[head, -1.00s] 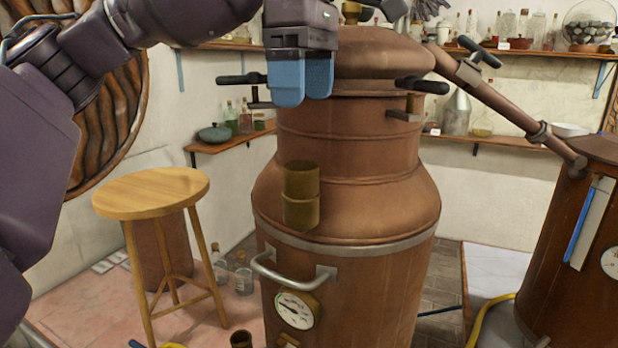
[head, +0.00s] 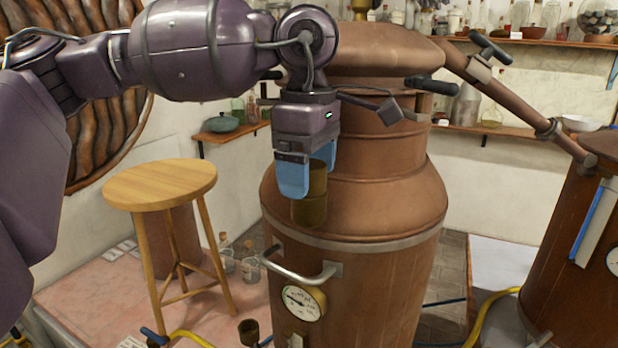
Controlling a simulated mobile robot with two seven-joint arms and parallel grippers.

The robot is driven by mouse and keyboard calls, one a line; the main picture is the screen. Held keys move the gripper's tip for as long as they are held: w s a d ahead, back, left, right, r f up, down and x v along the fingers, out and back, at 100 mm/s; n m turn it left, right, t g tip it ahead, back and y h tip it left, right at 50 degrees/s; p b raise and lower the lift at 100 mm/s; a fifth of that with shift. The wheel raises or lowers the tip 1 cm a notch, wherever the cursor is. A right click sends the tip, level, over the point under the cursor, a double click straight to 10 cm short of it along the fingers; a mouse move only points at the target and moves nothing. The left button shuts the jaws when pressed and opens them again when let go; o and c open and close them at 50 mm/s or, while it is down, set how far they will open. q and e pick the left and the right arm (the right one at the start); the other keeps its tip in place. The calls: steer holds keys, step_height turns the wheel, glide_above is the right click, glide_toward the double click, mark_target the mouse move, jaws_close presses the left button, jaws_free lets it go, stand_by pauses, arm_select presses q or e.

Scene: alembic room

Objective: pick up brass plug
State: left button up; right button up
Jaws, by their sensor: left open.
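The brass plug (head: 317,180) is a dark, upright cylinder at the front shoulder of the copper still (head: 390,195). A similar brass section (head: 306,212) shows directly below it. My left gripper (head: 309,180) points down at the plug with its blue fingers open. One finger is at the plug's left side and covers part of it. The other finger shows behind the plug's upper right, so the plug appears to be between them. I cannot tell whether either finger touches it. My right gripper is not in view.
A clamp handle (head: 388,109) sticks out beside my left gripper. A metal bar handle (head: 296,270) and a dial gauge (head: 303,302) are on the still below. A wooden stool (head: 160,186) stands at left. A copper pipe (head: 510,100) runs to a second vessel (head: 560,215) at right.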

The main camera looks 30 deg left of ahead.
arm_select(q)
steer(key=shift+c, duration=0.3)
steer(key=c, duration=1)
step_height(320, 180, up, 20)
steer(key=shift+f, duration=0.1)
